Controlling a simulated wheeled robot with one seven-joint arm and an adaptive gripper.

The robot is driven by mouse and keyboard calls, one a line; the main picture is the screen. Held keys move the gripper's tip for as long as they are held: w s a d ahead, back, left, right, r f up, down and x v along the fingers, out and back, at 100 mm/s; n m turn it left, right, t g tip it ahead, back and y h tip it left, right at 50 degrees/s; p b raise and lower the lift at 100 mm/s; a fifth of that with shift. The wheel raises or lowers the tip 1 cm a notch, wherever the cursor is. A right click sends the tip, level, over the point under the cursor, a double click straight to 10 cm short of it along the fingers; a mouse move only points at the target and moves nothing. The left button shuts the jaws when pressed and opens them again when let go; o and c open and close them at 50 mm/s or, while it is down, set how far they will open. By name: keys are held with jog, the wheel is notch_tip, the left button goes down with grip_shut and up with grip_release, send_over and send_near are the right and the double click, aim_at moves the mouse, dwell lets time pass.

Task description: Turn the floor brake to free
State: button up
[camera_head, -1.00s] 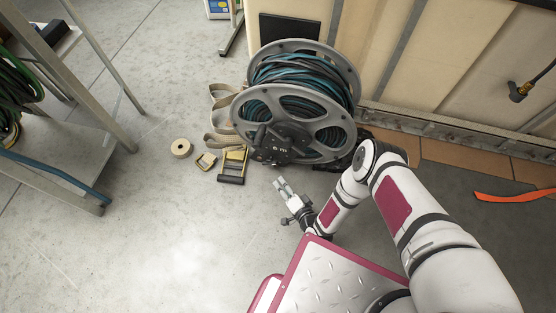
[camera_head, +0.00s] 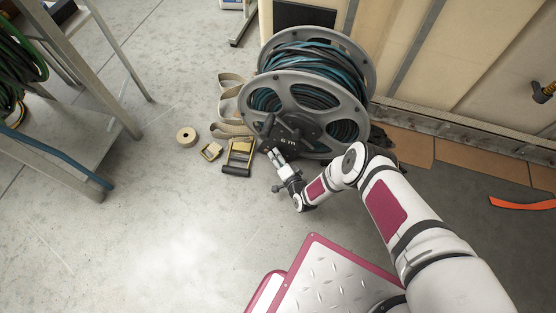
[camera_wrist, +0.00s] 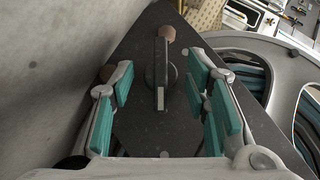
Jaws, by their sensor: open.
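The hose reel (camera_head: 310,92) stands on the floor with grey side discs and dark blue-green hose. A dark plate (camera_head: 292,141) sits low on its near side and fills the middle of the wrist view (camera_wrist: 150,135). On it is a dark bar-shaped lever (camera_wrist: 161,75) with a brownish knob (camera_wrist: 167,33) at its far end. I take this lever as the floor brake; its setting marks are not readable. My gripper (camera_head: 276,157) is at the plate's lower edge. Its teal-padded fingers are open on either side of the lever, with gaps showing.
A webbing strap (camera_head: 233,129), a tape roll (camera_head: 186,137) and yellow-framed buckles (camera_head: 238,156) lie on the floor left of the reel. A metal rack (camera_head: 118,108) stands further left. A panelled wall (camera_head: 480,70) is behind.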

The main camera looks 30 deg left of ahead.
jog(key=shift+w+a, duration=0.1)
jog(key=shift+a, duration=0.05)
jog(key=shift+c, duration=0.3)
grip_shut()
